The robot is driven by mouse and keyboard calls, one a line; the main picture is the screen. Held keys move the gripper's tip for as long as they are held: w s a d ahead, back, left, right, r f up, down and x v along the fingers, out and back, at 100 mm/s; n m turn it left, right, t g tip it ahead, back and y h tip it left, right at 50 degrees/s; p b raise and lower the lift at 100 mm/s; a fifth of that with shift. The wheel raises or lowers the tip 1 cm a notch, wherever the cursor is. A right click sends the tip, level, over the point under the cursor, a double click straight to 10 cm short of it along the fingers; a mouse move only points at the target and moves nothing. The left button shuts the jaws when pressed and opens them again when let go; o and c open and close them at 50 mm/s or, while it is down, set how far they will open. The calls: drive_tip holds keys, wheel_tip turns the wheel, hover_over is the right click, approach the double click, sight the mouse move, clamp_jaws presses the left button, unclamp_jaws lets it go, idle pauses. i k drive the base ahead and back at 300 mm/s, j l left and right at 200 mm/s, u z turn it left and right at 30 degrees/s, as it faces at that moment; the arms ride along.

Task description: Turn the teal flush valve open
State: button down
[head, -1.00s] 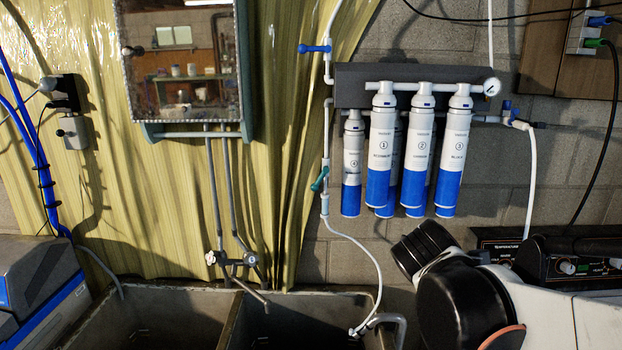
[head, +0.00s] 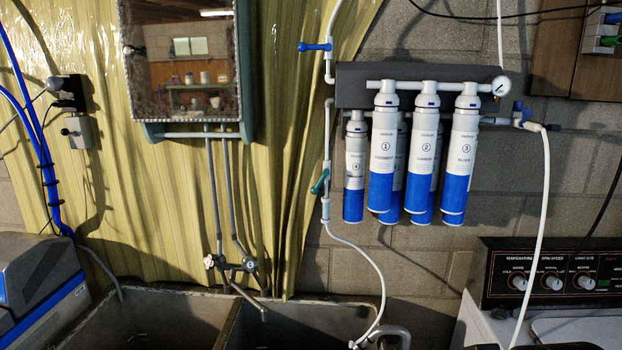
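The teal flush valve (head: 320,182) is a small lever on the thin white vertical pipe, left of the filter cartridges. Its handle sits tilted, rising to the right, across the pipe at an angle. A white hose (head: 372,262) runs from below it down to the sink. My gripper and arm do not show in the head view now, so the gripper's state is hidden.
Blue-and-white filter cartridges (head: 425,155) hang under a dark bracket, right of the valve. A blue-handled valve (head: 314,46) is higher on the pipe. The concrete sink (head: 228,330) is below, and a washer with a control panel (head: 550,275) stands at right.

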sight(314, 189)
drive_tip(key=i+j, duration=0.7)
drive_tip(key=j+z, duration=0.05)
